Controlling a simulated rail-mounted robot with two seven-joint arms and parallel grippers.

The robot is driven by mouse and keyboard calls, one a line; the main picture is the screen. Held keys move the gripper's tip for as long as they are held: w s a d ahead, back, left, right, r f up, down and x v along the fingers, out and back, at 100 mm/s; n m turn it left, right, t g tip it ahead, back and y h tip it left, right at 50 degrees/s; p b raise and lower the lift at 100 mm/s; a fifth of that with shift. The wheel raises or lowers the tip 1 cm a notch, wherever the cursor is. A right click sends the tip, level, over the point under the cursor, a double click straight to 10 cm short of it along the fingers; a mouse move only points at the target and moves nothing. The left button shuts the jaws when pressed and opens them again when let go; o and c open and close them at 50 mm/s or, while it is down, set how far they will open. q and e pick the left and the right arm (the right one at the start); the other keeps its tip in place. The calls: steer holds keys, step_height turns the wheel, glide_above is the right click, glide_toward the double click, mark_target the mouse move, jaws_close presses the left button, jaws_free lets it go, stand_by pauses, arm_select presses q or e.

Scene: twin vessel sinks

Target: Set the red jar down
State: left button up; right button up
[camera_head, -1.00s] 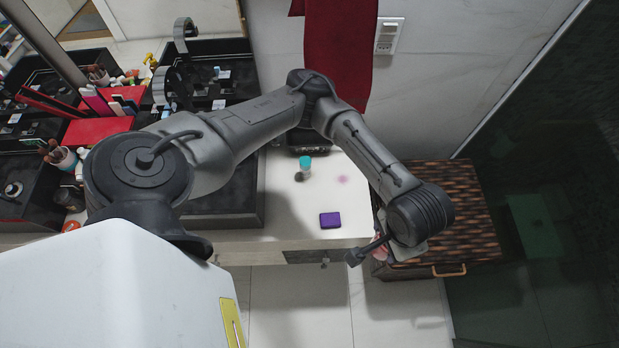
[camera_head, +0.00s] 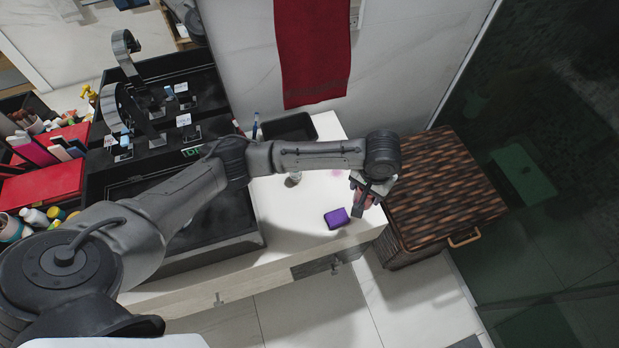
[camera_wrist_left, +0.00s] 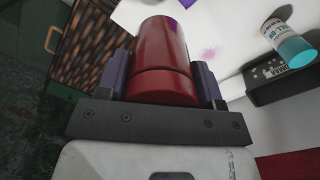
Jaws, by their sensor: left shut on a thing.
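The red jar (camera_wrist_left: 162,52) is a glossy dark-red cylinder held between the two fingers of my left gripper (camera_wrist_left: 164,76). In the head view my left gripper (camera_head: 364,190) is at the right end of the white counter (camera_head: 283,219), beside the purple block (camera_head: 337,218). Only a small reddish part of the jar (camera_head: 363,201) shows there below the gripper. Whether its base touches the counter cannot be told. My right gripper is not in view.
A teal-capped bottle (camera_wrist_left: 288,40) stands near a dark tray (camera_wrist_left: 280,80). A pink spot (camera_head: 336,173) marks the counter behind the purple block. A woven hamper (camera_head: 441,185) stands to the right. Black sinks and crowded toiletries fill the left.

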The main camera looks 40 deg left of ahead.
arm_select(q)
steer(key=shift+s+a+f+b, duration=0.3)
steer(key=shift+a+f+b, duration=0.25)
steer(key=shift+a+f, duration=1.3)
steer(key=shift+s+a+f+b, duration=0.25)
steer(key=shift+a+f+b, duration=0.3)
steer(key=shift+a+f, duration=1.25)
steer(key=shift+s+a+f+b, duration=0.3)
steer(key=shift+a+f+b, duration=0.25)
steer(key=shift+a+f, duration=1.3)
steer(key=shift+r, duration=0.15)
steer(key=o, duration=1)
step_height(320, 180, up, 10)
steer(key=p, duration=0.3)
steer(key=shift+r, duration=0.15)
steer(key=shift+o, duration=0.4)
steer(key=shift+r, duration=0.9)
